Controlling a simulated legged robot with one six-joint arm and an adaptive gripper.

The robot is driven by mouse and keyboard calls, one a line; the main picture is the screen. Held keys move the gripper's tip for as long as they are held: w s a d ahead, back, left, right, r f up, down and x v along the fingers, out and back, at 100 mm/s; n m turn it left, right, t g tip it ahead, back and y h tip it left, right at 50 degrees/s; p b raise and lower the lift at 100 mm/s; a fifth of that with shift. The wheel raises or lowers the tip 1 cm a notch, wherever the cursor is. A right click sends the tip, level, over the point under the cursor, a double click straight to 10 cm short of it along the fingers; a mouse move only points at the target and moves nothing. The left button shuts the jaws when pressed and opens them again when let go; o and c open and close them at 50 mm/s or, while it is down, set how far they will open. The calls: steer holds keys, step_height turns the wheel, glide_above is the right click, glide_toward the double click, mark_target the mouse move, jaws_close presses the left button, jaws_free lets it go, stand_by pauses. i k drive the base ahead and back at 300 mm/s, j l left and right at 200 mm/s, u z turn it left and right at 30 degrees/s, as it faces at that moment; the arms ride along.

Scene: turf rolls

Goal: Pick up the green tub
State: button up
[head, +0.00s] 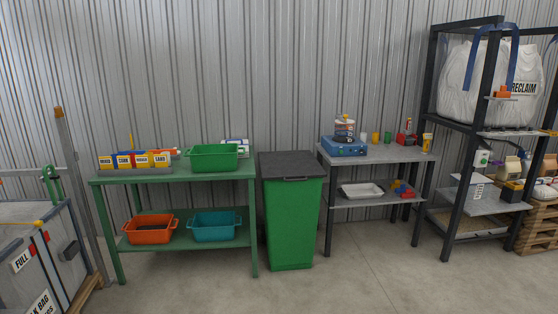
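The green tub (214,158) sits upright on the top of the green metal bench (180,179), near its right end. It is open-topped with a handle lug at each side. Its inside is mostly hidden from this angle. My gripper is not in the head view, so how it stands to the tub cannot be seen.
An orange tub (149,229) and a teal tub (215,226) sit on the bench's lower shelf. Labelled boxes (142,160) stand left of the green tub. A tall green bin (291,211) stands beside the bench. The concrete floor (200,292) in front is clear.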

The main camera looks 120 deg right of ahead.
mark_target(221, 157)
steer(key=l+z, duration=0.1)
steer(key=z, duration=3.45)
steer(key=i+j, duration=0.1)
steer(key=i, duration=2.45)
steer(key=i+j+z, duration=0.1)
steer(key=i, duration=1.15)
